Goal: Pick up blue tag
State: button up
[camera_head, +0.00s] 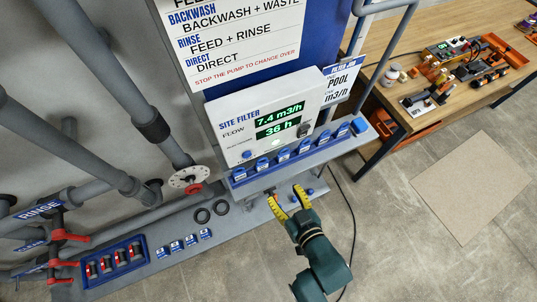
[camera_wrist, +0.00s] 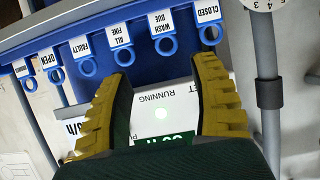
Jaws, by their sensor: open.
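Several blue tags with white labels and ring ends hang in a row on a blue rack (camera_wrist: 100,22) in the wrist view. They include the WASH DUE tag (camera_wrist: 167,45), the ALL FINE tag (camera_wrist: 124,56), the FAULTY tag (camera_wrist: 88,67) and the CLOSED tag (camera_wrist: 210,33). In the head view the row of blue tags (camera_head: 284,156) runs along the ledge below the site filter panel. My gripper (camera_head: 288,200) has yellow fingers, open and empty, below this row. In the wrist view my gripper (camera_wrist: 164,68) has the WASH DUE ring just beyond the gap between its fingertips.
The site filter panel (camera_head: 265,112) stands above the ledge. Grey pipes and red-handled valves (camera_head: 62,236) fill the left. A blue tray (camera_head: 113,262), small blue-white cards (camera_head: 177,246) and black rings (camera_head: 220,208) lie on the low bench. A wooden table (camera_head: 455,50) stands at right; the floor between is mostly clear.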

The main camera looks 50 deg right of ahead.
aim_at(263, 164)
jog(key=b+x, duration=0.1)
jog(key=x, duration=0.6)
jog(key=b+x, duration=0.1)
jog(key=x, duration=0.7)
jog(key=shift+w+a+b, duration=0.1)
jog(key=shift+w+b, duration=0.25)
jog(key=shift+w, duration=0.15)
jog(key=c, duration=0.8)
